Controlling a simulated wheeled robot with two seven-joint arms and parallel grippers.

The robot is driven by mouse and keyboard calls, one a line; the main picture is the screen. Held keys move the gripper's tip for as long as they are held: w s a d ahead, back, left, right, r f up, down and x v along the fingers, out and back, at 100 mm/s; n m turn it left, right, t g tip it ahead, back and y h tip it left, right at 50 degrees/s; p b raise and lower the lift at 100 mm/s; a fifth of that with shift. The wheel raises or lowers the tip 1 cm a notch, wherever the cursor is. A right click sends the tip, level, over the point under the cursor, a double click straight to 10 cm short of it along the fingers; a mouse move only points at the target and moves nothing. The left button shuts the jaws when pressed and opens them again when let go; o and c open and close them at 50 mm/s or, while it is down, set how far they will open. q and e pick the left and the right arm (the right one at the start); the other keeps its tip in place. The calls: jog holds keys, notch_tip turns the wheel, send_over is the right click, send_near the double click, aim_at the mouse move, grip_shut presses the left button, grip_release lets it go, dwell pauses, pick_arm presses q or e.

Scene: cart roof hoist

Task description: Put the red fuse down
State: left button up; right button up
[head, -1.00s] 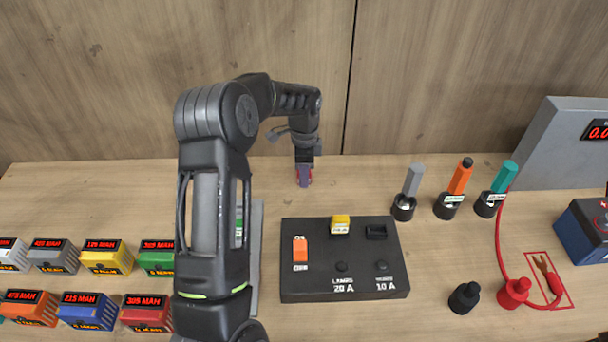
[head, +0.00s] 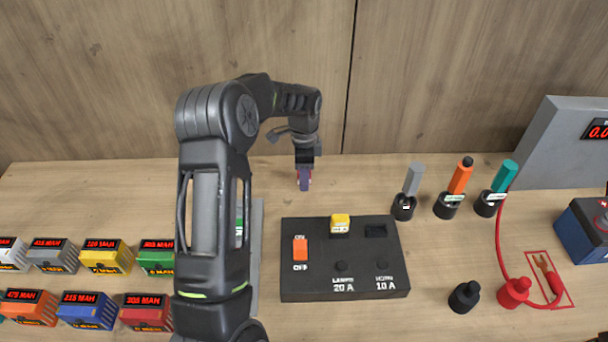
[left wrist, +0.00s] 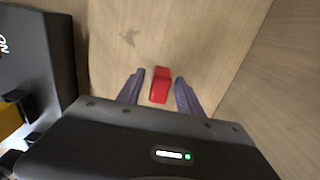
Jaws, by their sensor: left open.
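The red fuse (left wrist: 160,85) rests on the wooden table between the fingers of my left gripper (left wrist: 158,95) in the left wrist view. Gaps show on both sides of it, so the fingers are apart from it. In the head view my left gripper (head: 304,180) points down at the table behind the black fuse box (head: 345,285), and the fuse is mostly hidden behind the fingers. My right gripper is in neither view.
The fuse box holds a yellow fuse (head: 340,224), an orange switch (head: 300,249) and an empty-looking slot (head: 376,231). Several labelled colored boxes (head: 88,310) stand at left. Three tools in black holders (head: 447,206) stand at right. The table behind the fuse box is mostly clear.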

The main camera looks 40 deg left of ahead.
pick_arm(q)
notch_tip(320, 180, up, 12)
dwell(0.5)
dwell(0.6)
